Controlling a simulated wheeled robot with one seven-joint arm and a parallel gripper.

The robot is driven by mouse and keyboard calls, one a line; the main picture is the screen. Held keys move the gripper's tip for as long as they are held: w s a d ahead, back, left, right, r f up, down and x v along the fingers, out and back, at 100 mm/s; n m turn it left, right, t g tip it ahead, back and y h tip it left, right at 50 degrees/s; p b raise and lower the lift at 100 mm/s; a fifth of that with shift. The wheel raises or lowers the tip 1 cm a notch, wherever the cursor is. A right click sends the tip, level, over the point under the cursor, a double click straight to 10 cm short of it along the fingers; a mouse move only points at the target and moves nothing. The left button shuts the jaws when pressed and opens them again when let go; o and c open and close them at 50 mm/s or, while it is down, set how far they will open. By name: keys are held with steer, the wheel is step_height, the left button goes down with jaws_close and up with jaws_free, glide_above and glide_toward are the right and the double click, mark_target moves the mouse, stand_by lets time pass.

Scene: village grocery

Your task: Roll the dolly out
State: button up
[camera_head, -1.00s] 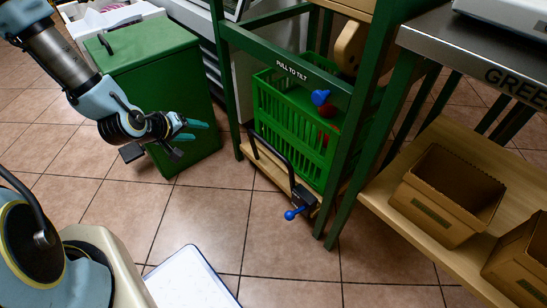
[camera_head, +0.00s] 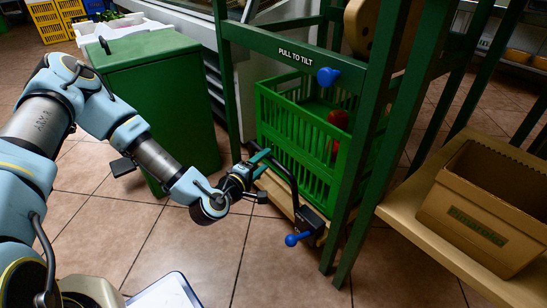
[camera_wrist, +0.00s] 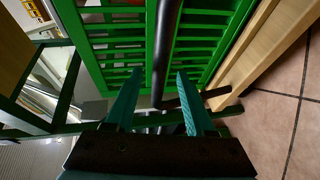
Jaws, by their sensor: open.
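The dolly (camera_head: 273,192) is a low wooden board under the green stand, with a green slatted crate (camera_head: 285,136) on it. Its black bar handle (camera_head: 293,184) stands up at the front edge. A black block with a blue knob (camera_head: 291,240) sits at the right end of the front. My gripper (camera_head: 262,160) is at the handle's upper left part. In the wrist view, the handle (camera_wrist: 166,50) passes between the open teal fingers of my gripper (camera_wrist: 157,84); contact cannot be told. The crate (camera_wrist: 115,45) and the wooden board (camera_wrist: 262,45) lie beyond.
The green stand (camera_head: 228,95) frames the dolly, with a post close on its right. A green cabinet (camera_head: 165,85) stands to the left. A wooden shelf with a cardboard box (camera_head: 490,205) is on the right. The tiled floor (camera_head: 255,275) in front is mostly clear.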

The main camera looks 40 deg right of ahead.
steer(key=b+x, duration=0.1)
steer(key=x, duration=0.5)
steer(key=shift+d+b, duration=0.15)
steer(key=shift+b, duration=0.15)
jaws_close()
steer(key=shift+f, duration=0.1)
stand_by(1.0)
